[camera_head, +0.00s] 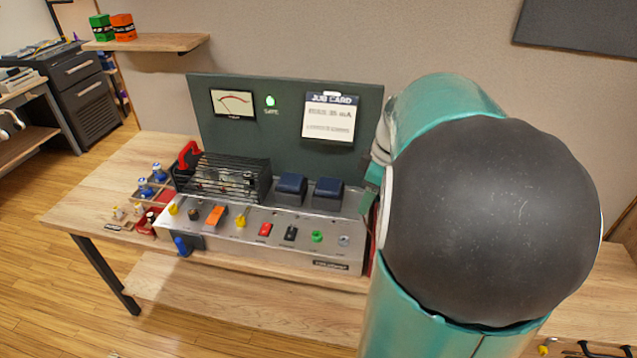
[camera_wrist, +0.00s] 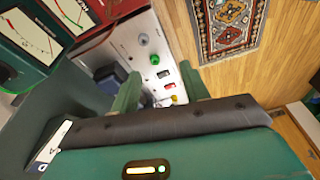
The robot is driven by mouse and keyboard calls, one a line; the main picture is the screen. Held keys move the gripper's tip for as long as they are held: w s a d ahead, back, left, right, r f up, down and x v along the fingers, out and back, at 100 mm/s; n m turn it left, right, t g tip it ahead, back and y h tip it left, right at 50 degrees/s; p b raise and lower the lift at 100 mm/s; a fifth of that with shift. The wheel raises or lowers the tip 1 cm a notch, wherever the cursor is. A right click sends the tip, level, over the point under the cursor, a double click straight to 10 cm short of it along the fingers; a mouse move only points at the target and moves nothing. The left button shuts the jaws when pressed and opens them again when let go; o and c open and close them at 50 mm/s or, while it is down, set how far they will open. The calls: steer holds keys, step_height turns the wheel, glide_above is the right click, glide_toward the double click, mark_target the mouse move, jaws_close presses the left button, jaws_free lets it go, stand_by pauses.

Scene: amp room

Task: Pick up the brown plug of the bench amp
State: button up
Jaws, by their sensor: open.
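The bench amp (camera_head: 285,253) is a long grey metal panel on the wooden bench in the head view. A small dark brown knob-like piece (camera_head: 194,214) sits near its left end, between a yellow piece (camera_head: 173,208) and an orange switch (camera_head: 215,215). It may be the brown plug, but it is too small to be sure. My gripper (camera_wrist: 162,88) is open, with two green fingers apart above the panel in the wrist view. Red and black switches show between them, and nothing is held. In the head view my arm hides most of the gripper, at the panel's right end.
A black wire cage (camera_head: 222,178) with a red handle and two dark blue blocks (camera_head: 291,188) stand behind the controls. A dark green board (camera_head: 287,108) rises behind them. A small tray (camera_head: 114,227) and blue-capped bottles (camera_head: 146,187) stand left. A blue piece (camera_head: 181,246) protrudes at the front.

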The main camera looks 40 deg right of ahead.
steer(key=s+d+f+n+t+y, duration=0.1)
steer(key=s+d+f, duration=0.15)
steer(key=d, duration=0.35)
steer(key=s+d+f+n+y, duration=0.1)
steer(key=s+d, duration=0.2)
steer(key=d, duration=0.3)
steer(key=x, duration=0.8)
steer(key=shift+a+f, duration=0.1)
steer(key=shift+f, duration=0.25)
steer(key=x, duration=0.5)
steer(key=shift+s+f, duration=0.1)
steer(key=shift+f, duration=0.05)
steer(key=shift+h, duration=0.3)
jaws_close()
